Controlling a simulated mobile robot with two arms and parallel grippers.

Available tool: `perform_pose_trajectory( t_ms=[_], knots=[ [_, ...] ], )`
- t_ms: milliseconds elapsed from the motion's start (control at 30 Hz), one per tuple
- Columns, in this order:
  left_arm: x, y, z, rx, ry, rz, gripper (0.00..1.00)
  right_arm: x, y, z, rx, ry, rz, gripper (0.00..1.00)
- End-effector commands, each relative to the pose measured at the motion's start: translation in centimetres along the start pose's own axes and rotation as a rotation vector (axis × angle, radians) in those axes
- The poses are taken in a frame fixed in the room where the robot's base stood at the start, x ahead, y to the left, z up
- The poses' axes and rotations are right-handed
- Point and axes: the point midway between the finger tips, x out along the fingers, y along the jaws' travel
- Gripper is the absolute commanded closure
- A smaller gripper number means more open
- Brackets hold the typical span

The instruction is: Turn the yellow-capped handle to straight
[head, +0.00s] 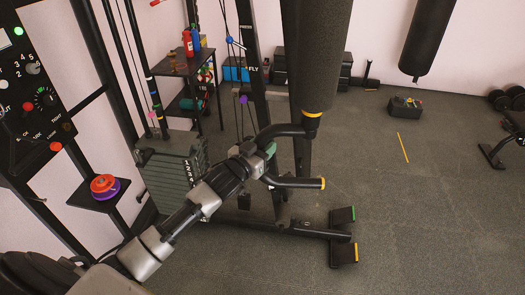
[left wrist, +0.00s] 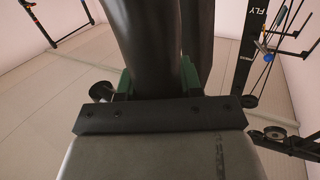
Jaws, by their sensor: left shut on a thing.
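The yellow-capped handle (head: 295,182) is a short black bar near the centre of the head view. Its yellow-orange cap (head: 323,184) points right, and the bar lies nearly level. My left gripper (head: 268,152) reaches in from the lower left to the handle's left end, where a second black tube (head: 285,130) curves up to a thick dark pad. The gripper is shut on a black tube, taken as the handle; its exact grip point is partly hidden. In the left wrist view, green fingertips (left wrist: 156,82) flank a wide black tube (left wrist: 150,40). My right gripper is not in view.
The large dark pad (head: 318,55) hangs just above the handle. A weight stack (head: 172,170) stands left, beside a control panel (head: 35,90) and small shelf (head: 100,195). The machine's foot (head: 342,235) lies below. Open floor (head: 430,200) is at right.

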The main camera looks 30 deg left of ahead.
Motion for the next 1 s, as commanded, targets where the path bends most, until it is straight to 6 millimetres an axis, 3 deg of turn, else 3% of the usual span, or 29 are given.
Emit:
perform_pose_trajectory(
  t_ms=[767, 800, 933, 1000],
  knots=[
    [1.01, -0.21, -0.23, 0.0, 0.006, 0.003, 1.0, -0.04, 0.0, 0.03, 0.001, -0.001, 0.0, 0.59],
    [1.01, -0.2, -0.23, 0.0, 0.006, 0.004, 0.61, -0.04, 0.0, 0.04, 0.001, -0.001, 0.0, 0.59],
    [0.99, -0.2, -0.17, 0.0, 0.004, 0.003, 0.41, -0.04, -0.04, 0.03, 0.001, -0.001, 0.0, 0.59],
    [0.98, -0.21, -0.12, -0.001, 0.003, 0.003, 0.39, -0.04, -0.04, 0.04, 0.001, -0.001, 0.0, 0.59]
  ],
)
